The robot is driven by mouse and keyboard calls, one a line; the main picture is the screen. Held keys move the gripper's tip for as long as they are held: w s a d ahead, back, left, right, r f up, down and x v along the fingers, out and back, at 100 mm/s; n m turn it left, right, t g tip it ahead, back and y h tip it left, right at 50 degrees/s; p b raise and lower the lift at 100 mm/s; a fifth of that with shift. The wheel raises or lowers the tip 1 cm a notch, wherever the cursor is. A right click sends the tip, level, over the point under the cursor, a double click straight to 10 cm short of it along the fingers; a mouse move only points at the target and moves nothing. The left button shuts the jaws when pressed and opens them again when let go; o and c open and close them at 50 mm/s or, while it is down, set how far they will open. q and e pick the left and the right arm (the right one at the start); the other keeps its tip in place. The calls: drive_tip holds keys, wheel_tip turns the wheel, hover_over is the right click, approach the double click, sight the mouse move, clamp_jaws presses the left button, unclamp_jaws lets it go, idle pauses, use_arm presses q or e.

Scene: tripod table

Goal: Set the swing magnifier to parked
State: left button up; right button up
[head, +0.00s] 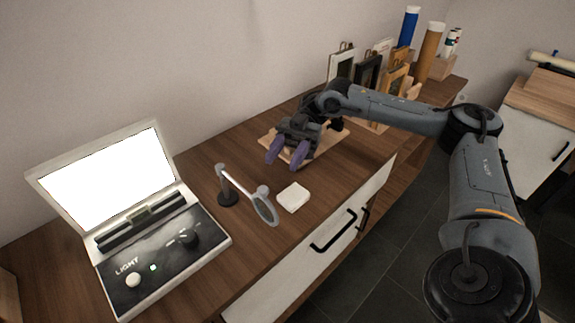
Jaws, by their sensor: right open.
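The swing magnifier (244,188) stands on the wooden table between the light box and my right gripper. Its round dark base (228,199) carries a short post, and a pale arm runs from the post down to the right. The oval lens (264,209) at the arm's end hangs over the table near the front edge. My right gripper (287,155) is open, with purple fingers pointing down, above and behind the lens. It does not touch the magnifier. My left gripper is not in view.
A light box (165,255) with a bright raised screen and knobs stands at the left. A small white block (293,197) lies just right of the lens. A wooden board (328,143) lies under my right gripper. Frames (342,64) and tubes (429,50) stand at the back right.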

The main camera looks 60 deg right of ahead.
drive_tip(key=shift+s+d+b, duration=0.1)
drive_tip(key=shift+d+b, duration=0.3)
drive_tip(key=shift+b, duration=0.15)
drive_tip(key=shift+r, duration=0.15)
